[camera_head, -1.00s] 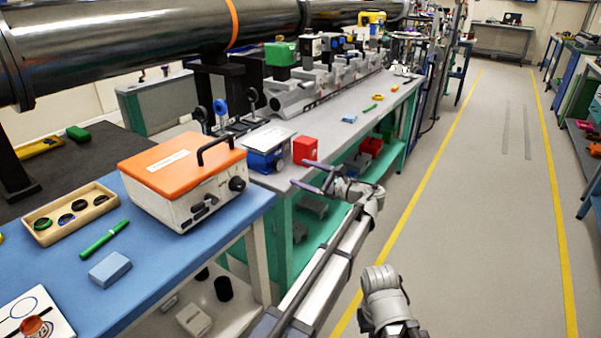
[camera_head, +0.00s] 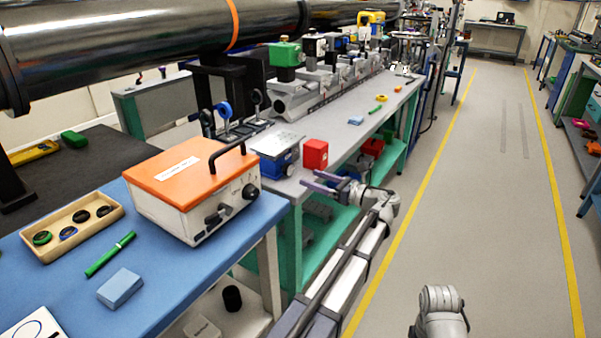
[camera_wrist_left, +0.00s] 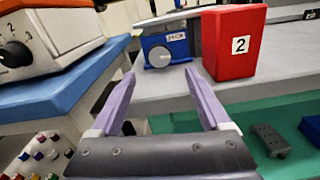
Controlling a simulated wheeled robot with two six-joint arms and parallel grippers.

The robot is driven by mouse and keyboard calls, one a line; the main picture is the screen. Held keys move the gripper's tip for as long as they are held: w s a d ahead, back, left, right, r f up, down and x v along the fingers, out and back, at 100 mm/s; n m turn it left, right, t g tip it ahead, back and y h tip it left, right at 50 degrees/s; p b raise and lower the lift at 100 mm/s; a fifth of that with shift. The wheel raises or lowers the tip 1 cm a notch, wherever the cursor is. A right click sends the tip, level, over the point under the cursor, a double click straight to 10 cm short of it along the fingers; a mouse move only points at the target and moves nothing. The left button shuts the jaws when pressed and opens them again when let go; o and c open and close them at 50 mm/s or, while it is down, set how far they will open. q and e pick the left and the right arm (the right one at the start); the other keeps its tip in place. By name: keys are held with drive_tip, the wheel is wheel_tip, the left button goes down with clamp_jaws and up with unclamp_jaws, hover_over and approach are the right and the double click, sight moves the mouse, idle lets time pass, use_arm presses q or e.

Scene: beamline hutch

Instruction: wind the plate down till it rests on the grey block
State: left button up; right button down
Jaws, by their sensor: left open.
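A blue lift stand (camera_head: 284,166) with a flat metal plate (camera_head: 280,141) on top stands near the front edge of the grey bench. Its round grey knob (camera_wrist_left: 159,57) faces me in the left wrist view, below a small label on the blue body (camera_wrist_left: 177,42). My left gripper (camera_head: 311,179) is open and empty, with purple fingers, in front of the bench edge. In the left wrist view its fingertips (camera_wrist_left: 160,74) flank the knob's line, apart from it. I cannot clearly make out a grey block under the plate. My right gripper is out of view.
A red block (camera_head: 315,154) marked 2 stands just right of the stand, close to the right finger's line. An orange-topped control box (camera_head: 190,185) stands on the blue table at left. The aisle floor (camera_head: 480,200) at right is clear.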

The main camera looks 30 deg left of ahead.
sight(291, 171)
use_arm(q)
drive_tip(key=a, duration=0.7)
drive_tip(key=shift+w+a, duration=0.15)
drive_tip(key=shift+w, duration=0.1)
drive_tip(key=shift+c, duration=0.2)
clamp_jaws()
